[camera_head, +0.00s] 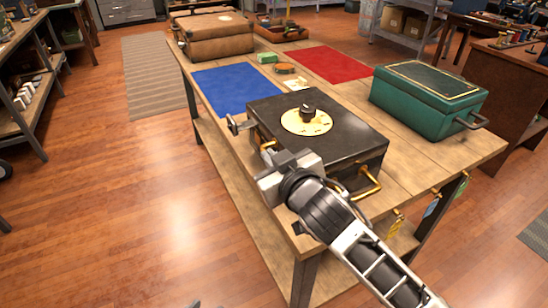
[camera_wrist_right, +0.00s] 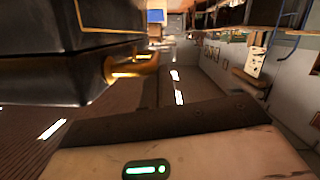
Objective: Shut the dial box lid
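The black dial box (camera_head: 340,155) stands on the near part of the wooden table. Its lid (camera_head: 345,130) lies flat or almost flat over it, with a round gold dial (camera_head: 306,122) and black knob on top. I cannot tell whether a small gap is left. A gold handle (camera_head: 370,187) is on its near side. My right gripper (camera_head: 272,160) is at the box's near left corner, its fingertips partly hidden; I cannot tell whether it touches. The right wrist view shows the box's dark side (camera_wrist_right: 60,75) and a gold handle (camera_wrist_right: 130,68) close up. My left gripper is not in view.
A green box (camera_head: 425,100) stands right of the dial box. A blue mat (camera_head: 235,88), a red mat (camera_head: 330,64) and small items lie behind it. A brown case (camera_head: 215,42) is at the far end of the table (camera_head: 455,150).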

